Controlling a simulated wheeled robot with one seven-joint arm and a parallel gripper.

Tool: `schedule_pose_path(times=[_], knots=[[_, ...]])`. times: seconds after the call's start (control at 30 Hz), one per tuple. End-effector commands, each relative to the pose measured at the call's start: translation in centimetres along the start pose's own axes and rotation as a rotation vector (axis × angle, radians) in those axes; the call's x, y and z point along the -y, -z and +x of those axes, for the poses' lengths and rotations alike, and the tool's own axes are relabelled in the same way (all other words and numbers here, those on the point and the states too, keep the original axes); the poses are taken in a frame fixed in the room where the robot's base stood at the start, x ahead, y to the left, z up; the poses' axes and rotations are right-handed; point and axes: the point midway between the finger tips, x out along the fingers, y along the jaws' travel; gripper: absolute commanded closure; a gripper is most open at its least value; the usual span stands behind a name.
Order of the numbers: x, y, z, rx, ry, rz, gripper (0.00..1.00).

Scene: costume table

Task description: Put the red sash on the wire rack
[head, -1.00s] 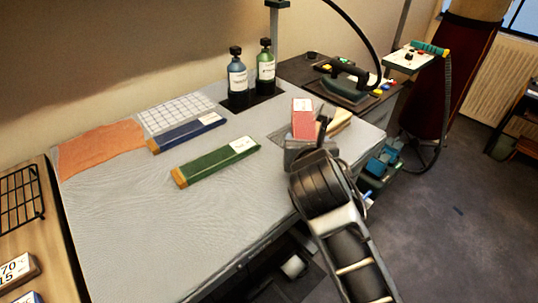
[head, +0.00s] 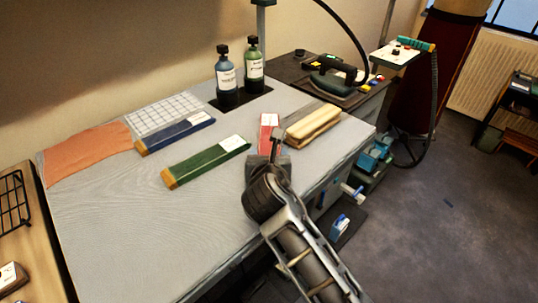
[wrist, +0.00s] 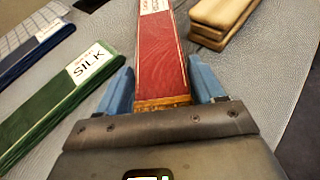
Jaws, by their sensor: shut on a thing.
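The red sash (head: 269,128) is a folded red strip with a white label and a tan end band. My gripper (head: 270,158) is shut on it. In the wrist view my gripper (wrist: 163,82) has its blue fingers on either side of the red sash (wrist: 162,50), near the banded end, and the strip points away from me. How far it is above the table cannot be told. The black wire rack (head: 13,203) is at the far left on a wooden surface, partly cut off by the picture's edge.
A green sash (head: 207,162) labelled silk and a blue sash (head: 176,135) lie left of my gripper. An orange cloth (head: 88,152) is farther left. Wooden blocks (head: 313,125) lie to the right. Two bottles (head: 226,78) stand behind. The grey tabletop (head: 130,225) is clear at front left.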

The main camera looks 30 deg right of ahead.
Motion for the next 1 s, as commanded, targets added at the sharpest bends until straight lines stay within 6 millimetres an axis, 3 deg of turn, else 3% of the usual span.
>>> schedule_pose_path(times=[0.17, 0.2, 0.43, 0.77, 1.0], knots=[[0.0, 0.1, 0.1, 0.000, 0.000, 0.000, 0.64], [0.0, 0.2, 0.1, -0.001, 0.000, 0.000, 0.31], [0.0, 0.1, 0.1, -0.001, 0.000, 0.000, 0.08], [0.0, -0.1, -0.2, 0.000, -0.001, 0.000, 0.07], [-0.1, 0.0, -3.8, 0.000, -0.003, 0.000, 0.07]])
